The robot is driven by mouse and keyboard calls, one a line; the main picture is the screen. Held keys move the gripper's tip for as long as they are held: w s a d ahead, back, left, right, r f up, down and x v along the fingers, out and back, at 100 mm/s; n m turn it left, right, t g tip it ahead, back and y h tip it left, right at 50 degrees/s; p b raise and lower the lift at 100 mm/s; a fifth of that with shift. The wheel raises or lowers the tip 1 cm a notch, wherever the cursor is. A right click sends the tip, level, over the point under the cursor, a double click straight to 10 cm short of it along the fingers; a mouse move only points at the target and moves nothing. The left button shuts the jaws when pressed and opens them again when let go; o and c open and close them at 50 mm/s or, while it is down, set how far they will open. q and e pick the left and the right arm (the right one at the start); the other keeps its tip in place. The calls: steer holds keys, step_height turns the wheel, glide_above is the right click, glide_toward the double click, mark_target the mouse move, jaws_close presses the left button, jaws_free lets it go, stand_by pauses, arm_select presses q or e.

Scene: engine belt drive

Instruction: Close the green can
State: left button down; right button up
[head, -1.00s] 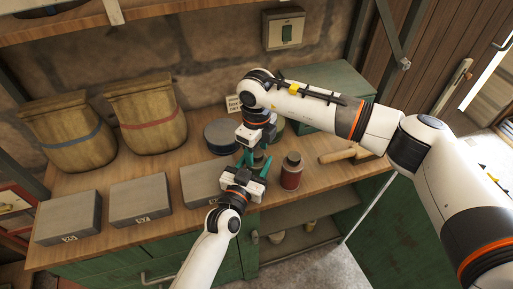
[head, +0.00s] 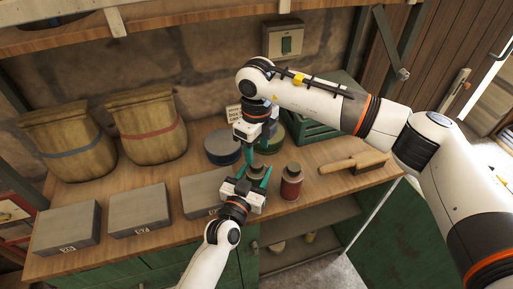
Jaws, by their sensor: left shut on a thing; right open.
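My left gripper (head: 252,179) is at the front of the bench, its teal fingers around a small can with a dark top (head: 257,167), which I take to be the green can. Its body is mostly hidden by the gripper, so its colour is unclear, as is whether its cap is seated. My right gripper (head: 256,147) is open just above and behind that can, pointing down. I see nothing between its fingers. A similar red can (head: 291,184) with a grey cap stands upright to the right.
A round blue tin (head: 221,149) and a round green tin (head: 276,138) stand behind, the latter partly hidden by my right arm. Grey boxes (head: 140,209) and two sacks (head: 147,127) are left. A wooden-handled tool (head: 353,163) and a green case (head: 312,132) are right.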

mark_target(257, 163)
step_height(257, 163, up, 3)
steer(key=m, duration=0.3)
steer(key=shift+f, duration=4.05)
steer(key=c, duration=1)
steer(key=o, duration=1.2)
steer(key=shift+c, duration=0.2)
steer(key=shift+r, duration=0.15)
